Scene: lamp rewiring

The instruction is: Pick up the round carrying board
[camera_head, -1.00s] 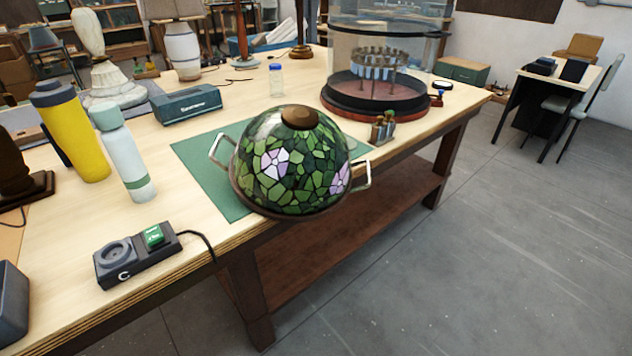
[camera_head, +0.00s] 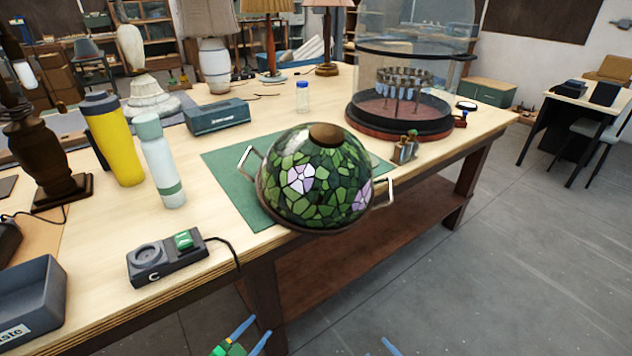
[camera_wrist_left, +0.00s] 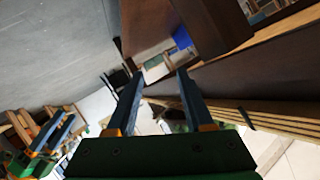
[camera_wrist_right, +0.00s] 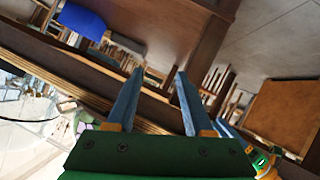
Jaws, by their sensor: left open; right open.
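The round carrying board (camera_head: 311,231) lies on the workbench near its front edge. Only its brown rim and two pale side handles show, the right one (camera_head: 390,192) out by the bench edge. A domed green stained-glass lampshade (camera_head: 322,180) with pinkish flowers covers the rest. My left gripper (camera_head: 254,332) is low in front of the bench, below the board, open and empty; its fingers also show in the left wrist view (camera_wrist_left: 160,75). My right gripper shows only a blue fingertip (camera_head: 390,346) at the bottom of the head view. In the right wrist view it is open and empty (camera_wrist_right: 160,72).
A green mat (camera_head: 228,176) lies under the board. A black device with a green button (camera_head: 165,258) and a dark bin (camera_head: 32,303) are to the left. Bottles stand behind them. A glass-domed stand (camera_head: 402,122) is behind right.

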